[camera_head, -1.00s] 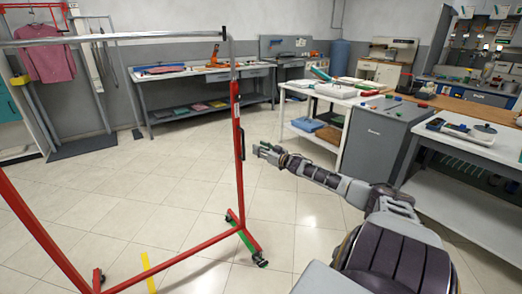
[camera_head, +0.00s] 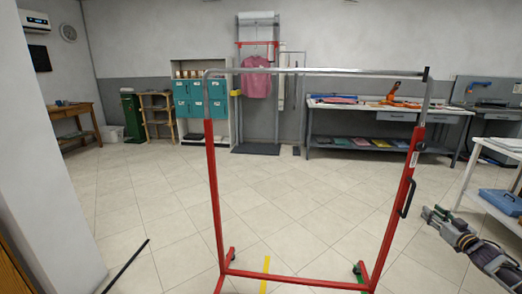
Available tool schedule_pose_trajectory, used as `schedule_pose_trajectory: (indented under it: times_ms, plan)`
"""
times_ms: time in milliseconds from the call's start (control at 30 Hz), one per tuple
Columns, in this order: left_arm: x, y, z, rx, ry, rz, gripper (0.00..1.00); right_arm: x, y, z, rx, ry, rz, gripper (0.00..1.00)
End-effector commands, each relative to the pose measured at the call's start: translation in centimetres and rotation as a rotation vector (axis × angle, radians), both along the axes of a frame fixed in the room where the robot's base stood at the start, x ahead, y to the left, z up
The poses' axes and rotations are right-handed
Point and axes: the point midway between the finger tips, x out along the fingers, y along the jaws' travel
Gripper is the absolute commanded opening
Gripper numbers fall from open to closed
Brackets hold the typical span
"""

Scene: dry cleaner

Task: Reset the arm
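My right gripper (camera_head: 436,215) shows at the right edge of the head view, at the end of my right arm (camera_head: 492,262), which comes in from the lower right. It is held out in the air, just right of the red garment rack's upright, and looks apart from it. Nothing can be seen in it. Its fingers are small and dark, and whether they are open or shut is unclear. My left arm and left gripper are not in view.
A wheeled rack with red uprights (camera_head: 213,185) and a bare metal top rail (camera_head: 320,71) stands close in front. A white side table (camera_head: 497,200) is at the right. A long workbench (camera_head: 385,108) stands at the back. The tiled floor left of the rack is mostly clear.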

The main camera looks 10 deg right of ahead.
Motion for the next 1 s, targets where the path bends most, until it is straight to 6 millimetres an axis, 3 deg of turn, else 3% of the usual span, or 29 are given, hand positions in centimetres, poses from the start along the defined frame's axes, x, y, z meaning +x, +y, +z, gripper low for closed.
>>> schedule_pose_trajectory:
  times_ms: [300,500,767,1000]
  plan:
    - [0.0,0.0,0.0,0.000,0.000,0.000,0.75,-1.0,-3.8,-3.5,-0.199,0.200,-0.160,0.37]
    - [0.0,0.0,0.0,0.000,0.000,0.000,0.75,-1.9,-5.3,-5.4,-0.321,0.350,-0.243,0.37]
    - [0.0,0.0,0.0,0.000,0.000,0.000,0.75,-3.1,-5.6,-7.1,-0.471,0.542,-0.312,0.37]
    - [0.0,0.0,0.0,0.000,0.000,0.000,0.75,-4.3,-3.8,-9.3,-0.584,0.718,-0.340,0.37]
